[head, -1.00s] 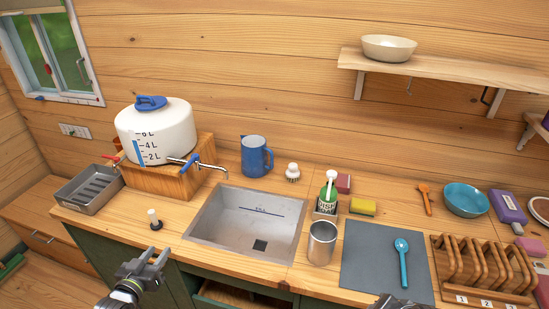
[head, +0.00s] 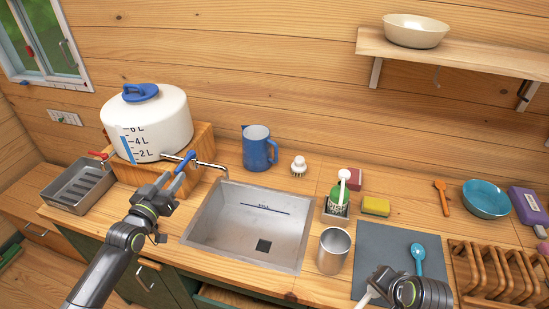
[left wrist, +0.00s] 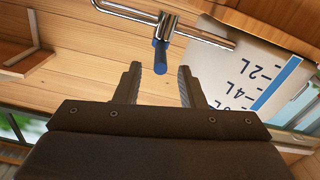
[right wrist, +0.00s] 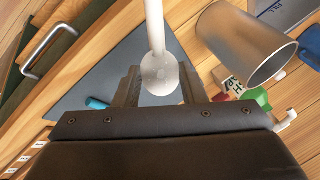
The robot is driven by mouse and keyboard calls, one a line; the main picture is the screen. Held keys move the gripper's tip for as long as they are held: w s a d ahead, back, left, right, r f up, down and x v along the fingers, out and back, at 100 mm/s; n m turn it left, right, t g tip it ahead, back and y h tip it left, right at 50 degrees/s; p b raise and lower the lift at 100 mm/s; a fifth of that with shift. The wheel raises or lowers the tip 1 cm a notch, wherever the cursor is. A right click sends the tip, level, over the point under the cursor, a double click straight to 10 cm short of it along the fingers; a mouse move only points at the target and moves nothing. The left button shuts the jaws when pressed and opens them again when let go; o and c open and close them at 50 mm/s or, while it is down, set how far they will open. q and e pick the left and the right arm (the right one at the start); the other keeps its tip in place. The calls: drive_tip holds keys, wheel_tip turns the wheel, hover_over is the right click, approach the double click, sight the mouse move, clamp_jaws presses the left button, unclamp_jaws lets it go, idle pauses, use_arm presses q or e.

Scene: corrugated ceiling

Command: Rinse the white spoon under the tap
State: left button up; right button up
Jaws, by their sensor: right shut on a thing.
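The white spoon (right wrist: 154,28) is held between the fingers of my right gripper (right wrist: 157,88), which is shut on it. In the head view, part of the spoon (head: 365,297) shows beside my right gripper at the bottom right, over the front of the grey mat. The tap (head: 207,164) on the white water tank (head: 150,125) reaches towards the sink (head: 252,222) and has a blue lever (head: 185,160). I see no water flowing.
A metal cup (head: 333,252) stands right of the sink, near my right gripper. A blue spoon (head: 418,258) lies on the grey mat (head: 385,236). The sink looks empty.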

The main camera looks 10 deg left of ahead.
sight(180, 169)
use_arm(q)
drive_tip(key=w, duration=0.4)
drive_tip(key=shift+w+d+f+b, duration=0.1)
drive_tip(key=shift+w+f+b, duration=0.1)
drive_tip(key=shift+w+b, duration=0.2)
drive_tip(key=shift+w+d+r, duration=0.1)
drive_tip(key=shift+w+r, duration=0.1)
drive_tip(key=shift+w, duration=0.25)
drive_tip(key=shift+f, duration=0.1)
drive_tip(key=shift+c, duration=0.2)
clamp_jaws()
